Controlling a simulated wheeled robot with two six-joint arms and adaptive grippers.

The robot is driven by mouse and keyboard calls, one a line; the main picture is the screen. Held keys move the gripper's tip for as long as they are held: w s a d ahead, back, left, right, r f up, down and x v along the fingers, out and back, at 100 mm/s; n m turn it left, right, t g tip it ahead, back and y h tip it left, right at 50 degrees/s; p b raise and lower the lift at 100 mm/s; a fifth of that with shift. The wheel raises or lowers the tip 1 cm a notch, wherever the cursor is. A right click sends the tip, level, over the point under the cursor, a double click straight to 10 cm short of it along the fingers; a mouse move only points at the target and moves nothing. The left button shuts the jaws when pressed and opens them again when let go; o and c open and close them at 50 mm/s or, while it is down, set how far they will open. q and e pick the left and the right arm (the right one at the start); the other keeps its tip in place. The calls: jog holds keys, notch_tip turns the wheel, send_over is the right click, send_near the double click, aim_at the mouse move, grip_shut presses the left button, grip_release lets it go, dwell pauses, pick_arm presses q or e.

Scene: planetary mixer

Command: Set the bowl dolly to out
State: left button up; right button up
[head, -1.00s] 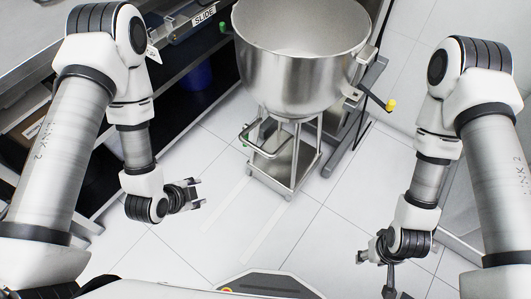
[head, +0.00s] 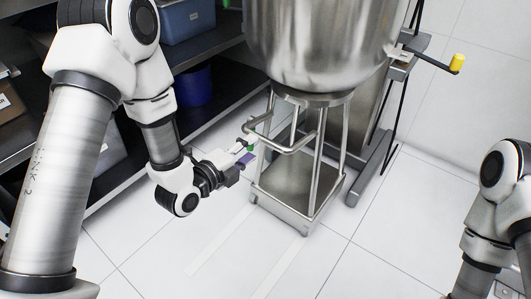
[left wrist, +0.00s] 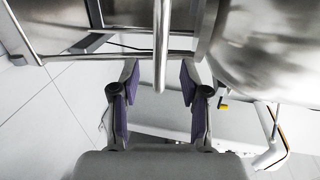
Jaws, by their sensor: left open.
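The bowl dolly (head: 297,205) is a steel frame with a square base. It stands on the floor under the large steel mixer bowl (head: 315,50). Its bent tube handle (head: 288,149) sticks out toward me on the left. My left gripper (head: 247,150) is open at the left side of this handle. In the left wrist view, a steel bar (left wrist: 162,40) runs down between the two purple-padded fingers of the left gripper (left wrist: 160,78), with a gap on each side. My right gripper is outside the views; only part of its arm shows at the right edge.
The mixer's frame (head: 372,165) stands behind and right of the dolly, with a yellow-knobbed lever (head: 457,63). Shelves with a blue bin (head: 193,86) line the left. Two pale strips (head: 220,240) run on the floor toward me from the dolly. The front floor is clear.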

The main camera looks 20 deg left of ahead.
aim_at(264, 140)
pick_arm(q)
jog(key=b+x, duration=0.2)
jog(key=x, duration=0.4)
jog(key=shift+w+d, duration=0.1)
jog(key=shift+w, duration=0.25)
grip_shut()
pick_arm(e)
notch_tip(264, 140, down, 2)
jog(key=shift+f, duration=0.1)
pick_arm(q)
jog(key=shift+s, duration=0.1)
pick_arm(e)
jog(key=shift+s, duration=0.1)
